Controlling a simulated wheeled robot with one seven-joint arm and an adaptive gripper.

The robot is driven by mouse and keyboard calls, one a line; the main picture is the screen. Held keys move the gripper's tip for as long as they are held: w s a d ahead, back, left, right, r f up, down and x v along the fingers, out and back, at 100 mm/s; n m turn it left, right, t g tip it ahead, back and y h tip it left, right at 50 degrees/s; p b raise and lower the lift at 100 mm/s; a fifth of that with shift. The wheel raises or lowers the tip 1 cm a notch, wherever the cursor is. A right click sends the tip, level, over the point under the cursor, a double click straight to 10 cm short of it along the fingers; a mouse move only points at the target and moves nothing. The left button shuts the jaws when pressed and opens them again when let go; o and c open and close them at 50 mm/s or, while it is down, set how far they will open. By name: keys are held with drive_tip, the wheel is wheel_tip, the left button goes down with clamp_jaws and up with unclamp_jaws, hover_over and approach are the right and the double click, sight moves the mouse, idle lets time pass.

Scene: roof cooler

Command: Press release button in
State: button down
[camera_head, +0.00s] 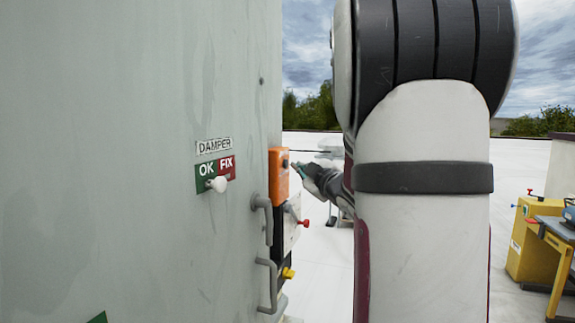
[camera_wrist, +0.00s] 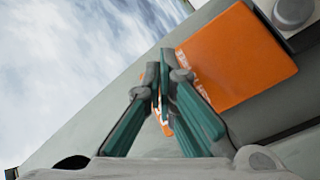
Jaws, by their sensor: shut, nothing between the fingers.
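An orange box (camera_head: 278,176) is mounted on the side of the large grey-green cabinet, with a small dark button (camera_head: 285,163) on its outer face. In the wrist view the orange box (camera_wrist: 235,60) fills the upper right, with white lettering partly hidden behind the fingers. My gripper (camera_head: 294,166) is shut and empty. Its tips point at the button from the right and appear very close; I cannot tell whether they touch. In the wrist view my gripper (camera_wrist: 165,75) has its fingertips together over the box's left edge, and the button is not visible there.
Below the box are a red knob (camera_head: 304,222), a yellow knob (camera_head: 287,273) and grey handles (camera_head: 266,285). A damper lever (camera_head: 217,184) with OK/FIX labels is on the cabinet front. A yellow cabinet (camera_head: 530,245) stands at right. My arm hides much of the middle.

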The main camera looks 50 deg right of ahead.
idle(0.6)
drive_tip(key=shift+w+a, duration=0.2)
drive_tip(key=shift+w, duration=0.25)
drive_tip(key=shift+w+b, duration=0.1)
drive_tip(key=shift+b, duration=0.2)
idle(0.3)
drive_tip(key=shift+s+d, duration=0.15)
drive_tip(key=shift+s, duration=0.4)
drive_tip(key=s+d+p, duration=0.2)
drive_tip(key=s, duration=0.3)
drive_tip(key=shift+s+d+p, duration=0.15)
drive_tip(key=shift+s+p, duration=0.15)
drive_tip(key=shift+p, duration=0.05)
idle(0.6)
